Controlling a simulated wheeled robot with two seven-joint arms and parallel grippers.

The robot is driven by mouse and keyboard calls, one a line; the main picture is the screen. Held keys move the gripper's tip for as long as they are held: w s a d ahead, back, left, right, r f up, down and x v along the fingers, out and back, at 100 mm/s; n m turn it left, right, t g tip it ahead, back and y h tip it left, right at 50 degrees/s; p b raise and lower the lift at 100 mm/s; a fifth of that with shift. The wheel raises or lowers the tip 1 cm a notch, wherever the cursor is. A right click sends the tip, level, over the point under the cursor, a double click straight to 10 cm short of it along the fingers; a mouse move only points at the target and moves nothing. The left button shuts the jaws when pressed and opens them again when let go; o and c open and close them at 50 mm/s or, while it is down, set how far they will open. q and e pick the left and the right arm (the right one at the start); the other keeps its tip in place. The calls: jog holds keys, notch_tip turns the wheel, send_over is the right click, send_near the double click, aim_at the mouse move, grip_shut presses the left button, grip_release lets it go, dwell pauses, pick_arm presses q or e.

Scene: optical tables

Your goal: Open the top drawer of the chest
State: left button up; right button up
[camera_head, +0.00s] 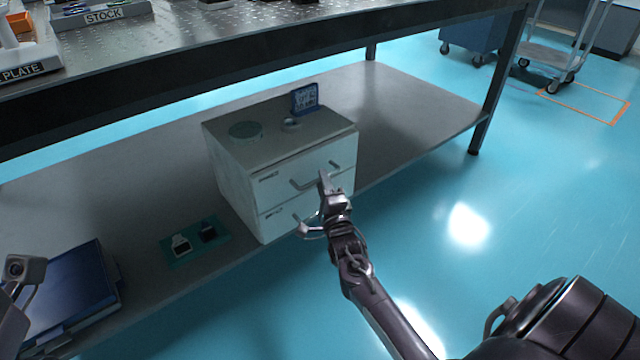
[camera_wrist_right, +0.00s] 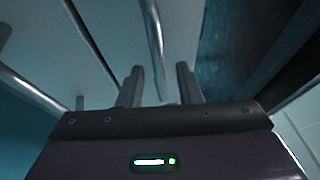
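A white two-drawer chest (camera_head: 232,180) with a grey top stands on the lower shelf. Its top drawer (camera_head: 275,190) looks flush with the body, with a bar handle (camera_head: 305,186) on its front. The handle also shows in the right wrist view (camera_wrist_right: 154,40). My right gripper (camera_head: 323,178) is at the right part of this handle. In the right wrist view its two fingers (camera_wrist_right: 160,85) are apart, with the bar running between them. Contact cannot be told. Part of my left wrist shows at the lower left edge; its fingers cannot be made out.
The bottom drawer's handle (camera_head: 300,222) lies below. A round disc (camera_head: 245,130), a small ring-like item (camera_head: 291,124) and a blue-framed sign (camera_head: 305,97) are on the chest. A dark blue box (camera_head: 70,295) and a green mat (camera_head: 190,254) lie left.

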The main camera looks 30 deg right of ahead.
jog(key=shift+x, duration=1)
jog(key=shift+c, duration=0.4)
grip_shut()
